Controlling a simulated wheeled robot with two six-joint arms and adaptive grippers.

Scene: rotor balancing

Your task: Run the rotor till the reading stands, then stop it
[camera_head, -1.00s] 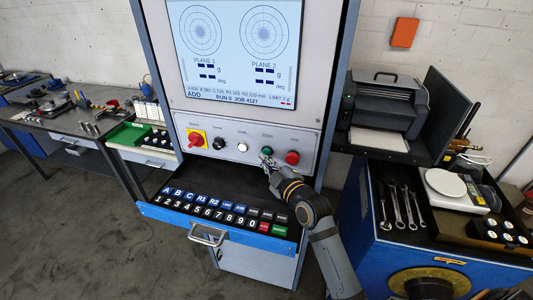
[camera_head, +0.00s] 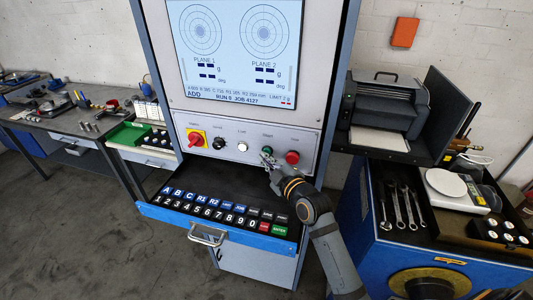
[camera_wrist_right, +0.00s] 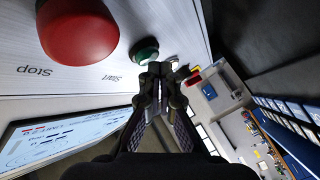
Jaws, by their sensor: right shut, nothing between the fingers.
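The screen (camera_head: 228,50) shows two polar plots for plane 1 and plane 2, with dashes for g and deg, and the line "RUN 0 JOB 4127". Below it, the panel holds the green Start button (camera_head: 267,150) and, to its right, the red Stop button (camera_head: 292,157). In the right wrist view the Start button (camera_wrist_right: 146,52) lies just beyond the fingertips and the Stop button (camera_wrist_right: 78,28) is large at upper left. My right gripper (camera_head: 268,163) is shut and empty, just below the Start button; I cannot tell whether it touches. My left gripper is out of view.
A red-yellow main switch (camera_head: 196,138), a black knob (camera_head: 219,143) and a white lamp (camera_head: 242,147) share the panel. A keyboard drawer (camera_head: 215,228) juts out below. A printer (camera_head: 385,110) and a blue cabinet with wrenches and a scale (camera_head: 452,185) stand right.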

